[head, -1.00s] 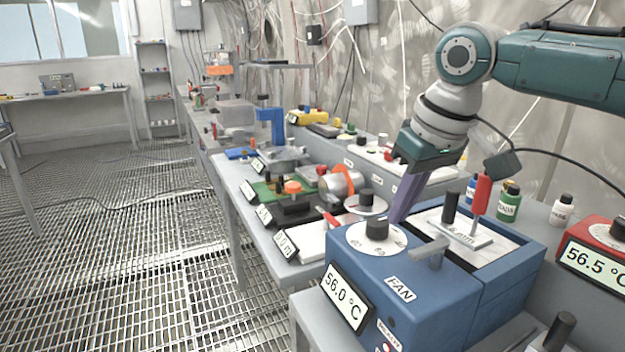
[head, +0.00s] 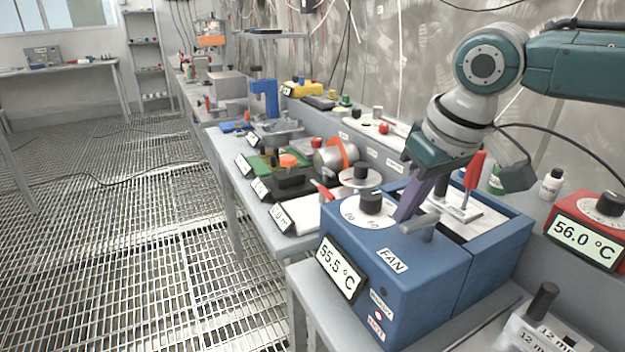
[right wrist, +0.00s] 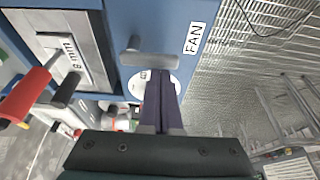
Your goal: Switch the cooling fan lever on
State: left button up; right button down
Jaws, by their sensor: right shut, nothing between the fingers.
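The blue box (head: 375,255) with the FAN label (head: 392,261) stands at the front right, its display reading 55.5 °C. The grey fan lever (head: 427,234) sits on its top edge by that label, partly behind my fingers; it also shows in the right wrist view as a grey bar (right wrist: 152,59). My right gripper (head: 404,217) has its purple fingers shut and empty, pointing down just beside the lever. In the right wrist view the fingertips (right wrist: 160,74) are close to the bar; I cannot tell whether they touch. My left gripper is out of view.
A black dial (head: 372,201) is left of the fingers on the box top. A red-handled tool (head: 473,170) stands upright behind them. A red box with a display (head: 585,240) is at right. Grated floor (head: 120,240) lies open at left.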

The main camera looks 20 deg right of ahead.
jog(key=shift+s+n+p, duration=0.1)
jog(key=shift+n+p, duration=0.2)
jog(key=shift+p, duration=0.05)
